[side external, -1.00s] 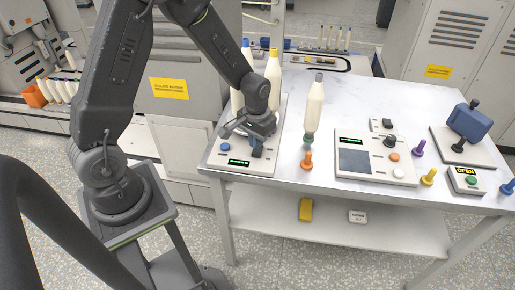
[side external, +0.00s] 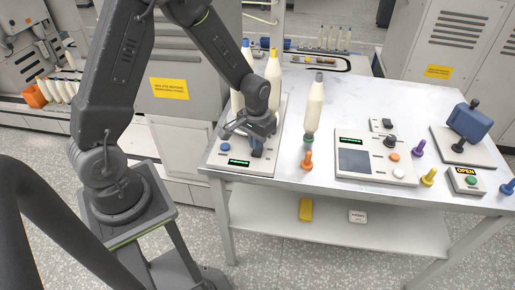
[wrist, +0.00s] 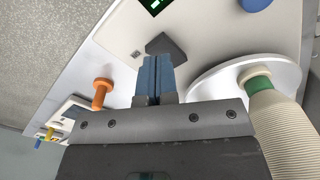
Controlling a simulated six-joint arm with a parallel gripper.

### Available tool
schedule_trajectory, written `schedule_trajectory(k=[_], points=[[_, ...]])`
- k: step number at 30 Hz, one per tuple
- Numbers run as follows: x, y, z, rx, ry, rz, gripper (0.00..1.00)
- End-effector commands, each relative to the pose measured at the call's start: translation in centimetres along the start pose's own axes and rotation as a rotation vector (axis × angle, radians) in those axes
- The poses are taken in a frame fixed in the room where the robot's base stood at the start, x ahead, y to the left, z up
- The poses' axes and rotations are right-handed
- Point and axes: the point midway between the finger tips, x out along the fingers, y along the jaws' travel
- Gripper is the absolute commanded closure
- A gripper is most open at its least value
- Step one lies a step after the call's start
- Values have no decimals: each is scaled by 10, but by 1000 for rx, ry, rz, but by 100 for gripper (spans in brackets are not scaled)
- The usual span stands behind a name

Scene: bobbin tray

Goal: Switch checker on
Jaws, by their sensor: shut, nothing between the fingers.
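My gripper (side external: 257,148) points down over the left panel unit (side external: 217,160), its blue fingers closed and empty. In the wrist view the closed fingertips (wrist: 157,62) are right at a dark grey, diamond-shaped knob or switch (wrist: 165,44) on the pale panel; whether they touch it is unclear. This unit has a lit green display (side external: 239,162), also seen in the wrist view (wrist: 155,4), and a blue button (side external: 225,147). A second unit (side external: 372,178) at the right has a lit display, a grey pad and a dark knob (side external: 390,141). No label shows which is the checker.
Cream bobbins stand behind my gripper, one with a yellow top (side external: 273,75). A grey-topped bobbin (side external: 315,103) and an orange peg (side external: 306,160) stand to its right. A small box with a black switch (side external: 387,123) sits behind the second unit.

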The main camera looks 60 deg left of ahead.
Motion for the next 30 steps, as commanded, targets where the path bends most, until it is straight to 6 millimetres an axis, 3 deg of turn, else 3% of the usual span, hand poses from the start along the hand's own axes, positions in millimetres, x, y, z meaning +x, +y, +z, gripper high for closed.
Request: schedule_trajectory(k=[30], points=[[15, 0, 0, 0, -1, 0, 100]])
